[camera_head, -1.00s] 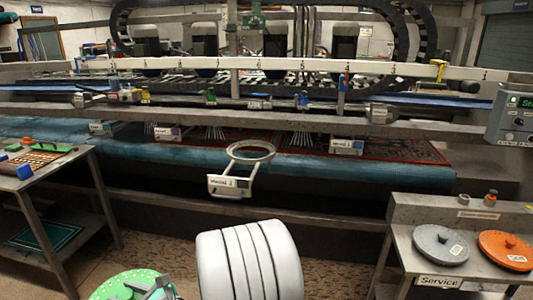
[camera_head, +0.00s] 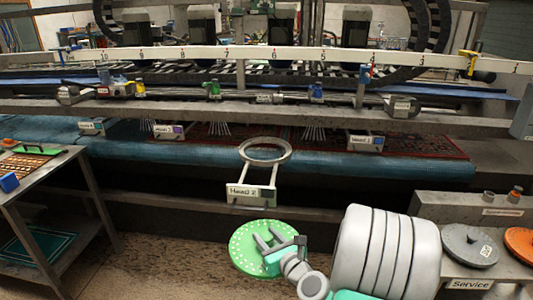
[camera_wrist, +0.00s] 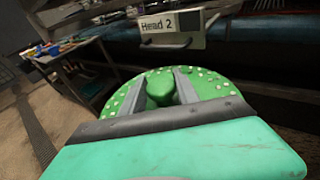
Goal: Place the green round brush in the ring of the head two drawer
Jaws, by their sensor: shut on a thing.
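The green round brush (camera_head: 248,238) is a flat green disc with pale dots, held by my gripper (camera_head: 268,240) in front of the machine and below the ring. In the wrist view, the two fingers are shut on the green knob at the middle of the brush (camera_wrist: 207,84). The head two drawer (camera_head: 252,193) is pulled out, with a "Head 2" label on its white front and an empty metal ring (camera_head: 265,151) behind it. The drawer front also shows in the wrist view (camera_wrist: 171,31), just beyond the brush. The brush is apart from the ring.
A service bench (camera_head: 470,284) at the right bears a grey disc (camera_head: 468,245) and an orange disc (camera_head: 519,240). A table (camera_head: 70,160) with small items stands at the left. The blue machine edge (camera_head: 200,158) runs behind the ring.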

